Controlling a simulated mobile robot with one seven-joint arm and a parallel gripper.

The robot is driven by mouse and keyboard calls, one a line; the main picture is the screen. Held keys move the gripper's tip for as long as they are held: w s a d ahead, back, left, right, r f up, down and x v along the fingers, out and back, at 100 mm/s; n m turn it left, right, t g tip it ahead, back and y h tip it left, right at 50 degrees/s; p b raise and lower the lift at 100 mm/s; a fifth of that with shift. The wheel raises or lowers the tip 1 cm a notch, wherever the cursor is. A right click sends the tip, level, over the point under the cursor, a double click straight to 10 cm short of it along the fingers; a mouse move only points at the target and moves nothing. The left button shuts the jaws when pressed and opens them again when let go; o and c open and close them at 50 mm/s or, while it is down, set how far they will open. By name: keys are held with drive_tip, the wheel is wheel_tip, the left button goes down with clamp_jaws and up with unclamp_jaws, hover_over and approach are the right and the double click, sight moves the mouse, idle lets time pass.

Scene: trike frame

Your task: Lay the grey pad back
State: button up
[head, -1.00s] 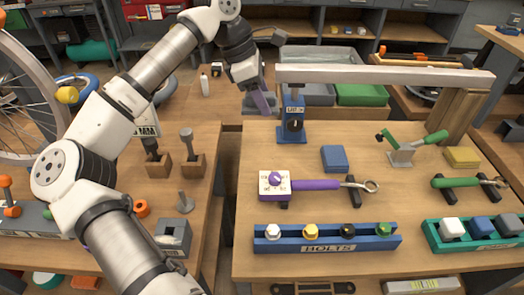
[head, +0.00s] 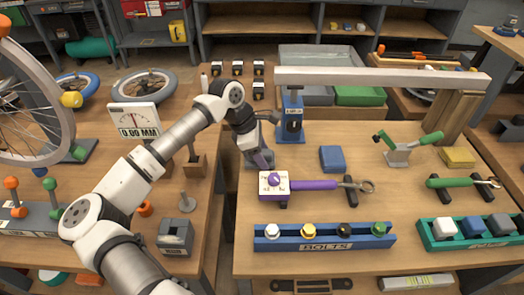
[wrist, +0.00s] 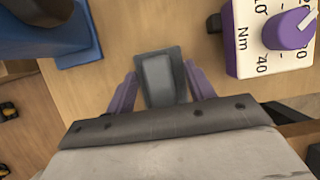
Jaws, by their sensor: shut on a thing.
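The grey pad (wrist: 158,78) is a grey block on a darker flat base. In the wrist view it sits between the two purple fingers of my gripper (wrist: 160,88). My gripper is shut on it. In the head view my gripper (head: 262,160) points down over the left part of the right-hand bench, behind the purple torque wrench (head: 315,184) and in front of the blue jack (head: 292,120). The pad is mostly hidden in the head view. I cannot tell whether it touches the bench top.
A blue pad (head: 333,158) lies to the right of my gripper and a yellow pad (head: 458,157) at the far right. A grey beam (head: 380,78) spans overhead from the jack. The wrench's white dial (wrist: 270,35) is close by. A blue bolt rack (head: 325,243) stands in front.

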drive_tip(key=shift+f, duration=0.1)
drive_tip(key=shift+f, duration=0.1)
drive_tip(key=o, duration=1)
drive_tip(key=shift+o, duration=0.2)
drive_tip(key=shift+r, duration=0.2)
drive_tip(key=b+v, duration=0.2)
drive_tip(key=v, duration=1)
drive_tip(key=shift+b, duration=0.3)
